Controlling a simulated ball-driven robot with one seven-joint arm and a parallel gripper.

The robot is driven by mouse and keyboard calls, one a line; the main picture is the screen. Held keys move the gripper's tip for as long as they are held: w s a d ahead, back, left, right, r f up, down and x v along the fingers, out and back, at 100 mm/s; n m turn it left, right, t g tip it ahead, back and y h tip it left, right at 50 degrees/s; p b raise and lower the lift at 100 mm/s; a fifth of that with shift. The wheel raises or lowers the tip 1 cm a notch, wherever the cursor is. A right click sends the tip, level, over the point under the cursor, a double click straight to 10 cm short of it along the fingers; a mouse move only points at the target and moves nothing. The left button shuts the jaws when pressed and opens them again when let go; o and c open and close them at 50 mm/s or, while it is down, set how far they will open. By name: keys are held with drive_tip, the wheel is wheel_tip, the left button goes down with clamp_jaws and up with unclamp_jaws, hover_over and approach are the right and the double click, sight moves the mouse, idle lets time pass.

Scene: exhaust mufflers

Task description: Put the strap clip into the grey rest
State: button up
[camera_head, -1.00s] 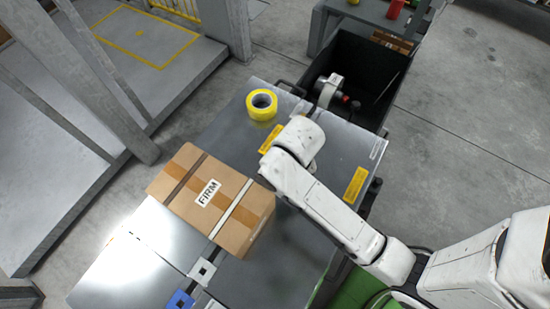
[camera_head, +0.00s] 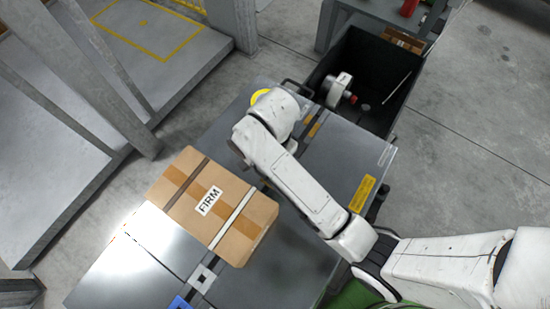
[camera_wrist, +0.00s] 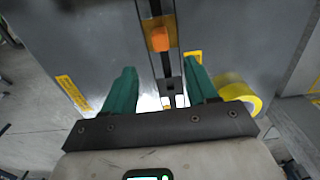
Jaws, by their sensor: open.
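My gripper (camera_wrist: 160,82) is open in the wrist view, with its two green fingers apart and nothing held between them. A small orange piece (camera_wrist: 159,39), which looks like the strap clip, lies on the dark strip in the metal top, just beyond the fingertips. In the head view my arm hides the gripper and this piece. A light grey square piece with a dark middle (camera_head: 196,272), possibly the grey rest, sits on the metal top in front of the carton. I cannot tell for certain that it is the rest.
A carton marked FIRM (camera_head: 212,205) stands on the metal table. A yellow tape roll (camera_wrist: 238,92) is close to the right finger. A blue piece (camera_head: 179,303) shows at the bottom edge. A black bin (camera_head: 385,62) with a tape dispenser (camera_head: 337,90) lies beyond the table.

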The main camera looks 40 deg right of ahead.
drive_tip(key=shift+f, duration=0.1)
drive_tip(key=shift+f, duration=2.75)
drive_tip(key=shift+f, duration=0.1)
drive_tip(key=f, duration=0.5)
drive_tip(key=shift+a, duration=0.2)
drive_tip(key=shift+c, duration=0.4)
clamp_jaws()
drive_tip(key=shift+r, duration=0.1)
